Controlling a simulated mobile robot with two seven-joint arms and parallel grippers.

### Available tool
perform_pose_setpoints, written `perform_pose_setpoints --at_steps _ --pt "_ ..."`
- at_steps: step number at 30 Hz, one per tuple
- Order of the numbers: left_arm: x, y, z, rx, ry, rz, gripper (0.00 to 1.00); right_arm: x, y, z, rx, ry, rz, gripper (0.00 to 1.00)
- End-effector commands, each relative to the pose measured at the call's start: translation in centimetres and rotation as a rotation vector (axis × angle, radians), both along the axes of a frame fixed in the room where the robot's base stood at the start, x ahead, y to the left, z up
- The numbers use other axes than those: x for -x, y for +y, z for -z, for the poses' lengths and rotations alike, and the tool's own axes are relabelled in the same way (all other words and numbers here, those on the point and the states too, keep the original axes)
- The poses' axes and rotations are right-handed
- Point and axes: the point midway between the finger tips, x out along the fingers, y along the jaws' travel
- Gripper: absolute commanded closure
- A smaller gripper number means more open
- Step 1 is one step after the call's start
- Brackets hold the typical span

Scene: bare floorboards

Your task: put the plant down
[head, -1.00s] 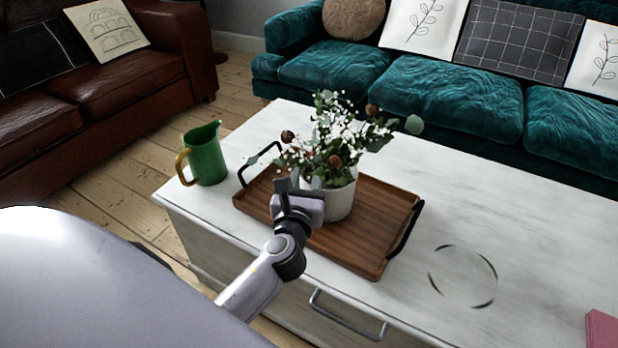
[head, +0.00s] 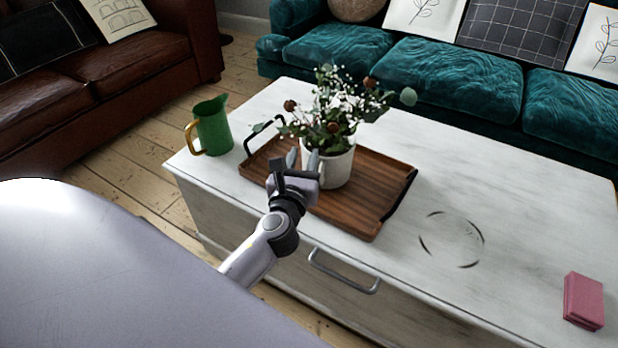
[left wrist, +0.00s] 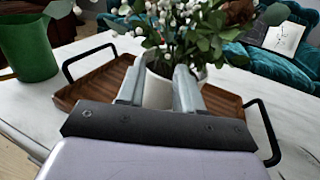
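The plant (head: 335,112), with white blossoms and green leaves, stands upright in a pale round pot (head: 334,168). The pot rests on a brown wooden tray (head: 372,195) on the white coffee table. My left gripper (head: 302,161) is at the near left side of the pot, its fingers apart. In the left wrist view, the fingers (left wrist: 160,72) are spread, with the pot (left wrist: 157,94) showing between and beyond them. The right finger overlaps the pot's outline; I cannot tell whether it touches. The pot's lower part is partly hidden. My right gripper is not in view.
A green jug (head: 214,128) stands left of the tray. The tray's black handles (head: 399,195) stick up at its ends. A pink box (head: 583,300) lies at the right. A dashed ring (head: 451,239) marks bare tabletop (head: 500,190) right of the tray. Sofas stand behind and left.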

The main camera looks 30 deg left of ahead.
Motion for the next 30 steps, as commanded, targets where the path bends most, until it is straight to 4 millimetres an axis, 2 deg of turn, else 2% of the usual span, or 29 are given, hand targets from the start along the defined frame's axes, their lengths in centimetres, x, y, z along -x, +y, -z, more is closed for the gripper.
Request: perform_pose_setpoints --at_steps 4,8,14,19,24,27,30 --pt "0.3 -0.2 0.4 0.053 -0.005 0.006 0.65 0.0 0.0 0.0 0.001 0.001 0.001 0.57" --pt "1.8 -1.4 1.8 0.315 -0.031 0.030 0.65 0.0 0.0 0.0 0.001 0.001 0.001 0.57" --pt "6.0 -5.0 5.0 1.045 -0.075 0.027 0.65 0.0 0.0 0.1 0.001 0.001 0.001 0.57" --pt "10.1 -8.8 6.8 1.697 -0.083 -0.076 0.65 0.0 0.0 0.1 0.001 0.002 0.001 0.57" --pt "14.3 -12.8 7.4 2.309 -0.069 -0.291 0.65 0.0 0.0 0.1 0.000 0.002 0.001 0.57" --pt "16.3 -14.6 7.3 2.584 -0.057 -0.443 0.65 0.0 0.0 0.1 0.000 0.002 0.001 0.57" --pt "17.7 -16.0 6.9 2.773 -0.048 -0.573 0.65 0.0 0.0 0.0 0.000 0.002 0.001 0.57"
